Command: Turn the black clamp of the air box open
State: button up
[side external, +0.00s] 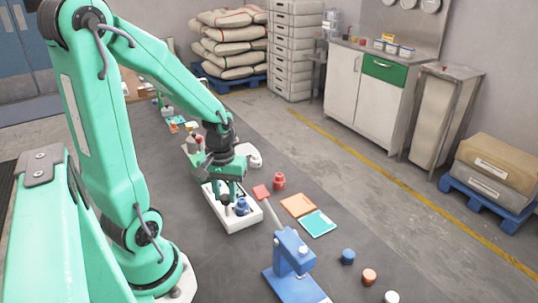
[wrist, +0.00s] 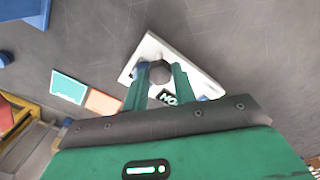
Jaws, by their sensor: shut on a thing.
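A white box (side external: 233,221) with raised edges stands on the grey surface, below my gripper (side external: 229,199) in the side view. It also shows in the wrist view (wrist: 148,47). My gripper, with two green fingers (wrist: 160,76), is shut on a dark faceted knob-like piece over the box, seemingly the black clamp (wrist: 160,71). A black label with white letters (wrist: 168,97) lies between the fingers. A blue part (side external: 242,206) sits in the box beside the fingers. My gripper hides part of the box, and the clamp's turn angle cannot be told.
A blue machine (side external: 290,258) stands in front, with a red jar (side external: 279,182), an orange mat (side external: 298,205) and a teal mat (side external: 318,223) nearby. Small blue (side external: 348,256), orange (side external: 369,276) and white (side external: 391,297) pieces lie at the front right. Bare surface lies right of the mats.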

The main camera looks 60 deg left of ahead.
aim_at(225, 197)
jog(key=shift+n, duration=0.7)
jog(key=o, duration=1)
jog(key=shift+r, duration=0.2)
jog(key=shift+r, duration=3.75)
jog(key=d+r+m+t, duration=0.5)
jog(key=d+r+m, duration=0.3)
jog(key=d+m, duration=0.3)
jog(key=shift+t, duration=0.3)
